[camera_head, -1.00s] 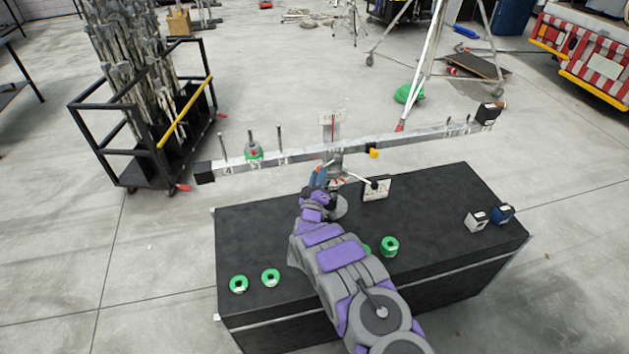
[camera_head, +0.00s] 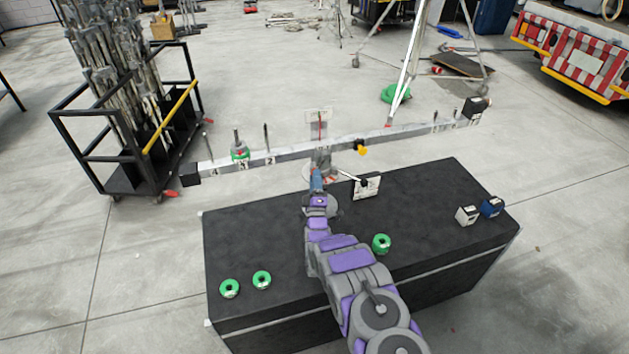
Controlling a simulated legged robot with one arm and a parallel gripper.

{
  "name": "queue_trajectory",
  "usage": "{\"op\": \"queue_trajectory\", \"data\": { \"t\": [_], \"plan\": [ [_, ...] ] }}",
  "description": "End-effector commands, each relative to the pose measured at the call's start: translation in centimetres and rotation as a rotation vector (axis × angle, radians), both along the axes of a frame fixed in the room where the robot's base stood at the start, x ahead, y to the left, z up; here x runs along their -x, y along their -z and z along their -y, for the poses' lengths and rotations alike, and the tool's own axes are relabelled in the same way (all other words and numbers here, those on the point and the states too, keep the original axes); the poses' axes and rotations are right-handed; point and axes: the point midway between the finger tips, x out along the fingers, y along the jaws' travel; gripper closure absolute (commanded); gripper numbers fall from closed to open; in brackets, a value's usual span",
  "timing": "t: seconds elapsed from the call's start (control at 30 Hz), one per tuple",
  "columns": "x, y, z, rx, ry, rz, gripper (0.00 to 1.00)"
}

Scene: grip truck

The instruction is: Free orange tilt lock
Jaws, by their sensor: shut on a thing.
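A long grey balance beam (camera_head: 290,153) rests on a post above the black table. It tilts, left end low and right end high. My gripper (camera_head: 317,180) is at the foot of the post, under the middle of the beam. Its blue fingers are shut on a small orange-red part (camera_head: 330,178), which looks like the tilt lock. My own wrist and fingers hide most of it, so its exact position cannot be told.
Green ring weights lie on the black table (camera_head: 270,225), two at left (camera_head: 262,280) and one beside my arm (camera_head: 381,244). A white card (camera_head: 367,187) stands behind. White (camera_head: 467,215) and blue (camera_head: 491,206) blocks sit at right. A green weight (camera_head: 240,152) is on the beam.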

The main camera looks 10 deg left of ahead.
Motion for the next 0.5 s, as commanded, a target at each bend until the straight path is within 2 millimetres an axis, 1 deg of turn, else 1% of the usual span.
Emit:
{"op": "queue_trajectory", "data": {
  "t": [0.03,0.27,0.3,0.5],
  "plan": [
    [-0.32,-0.68,0.2,-0.005,0.004,0.009,1.0],
    [-0.35,-0.77,0.22,-0.006,0.005,0.009,1.0],
    [-0.35,-0.77,0.22,-0.006,0.005,0.009,0.7],
    [-0.34,-0.8,0.21,-0.007,0.005,0.01,0.51]
  ]
}}
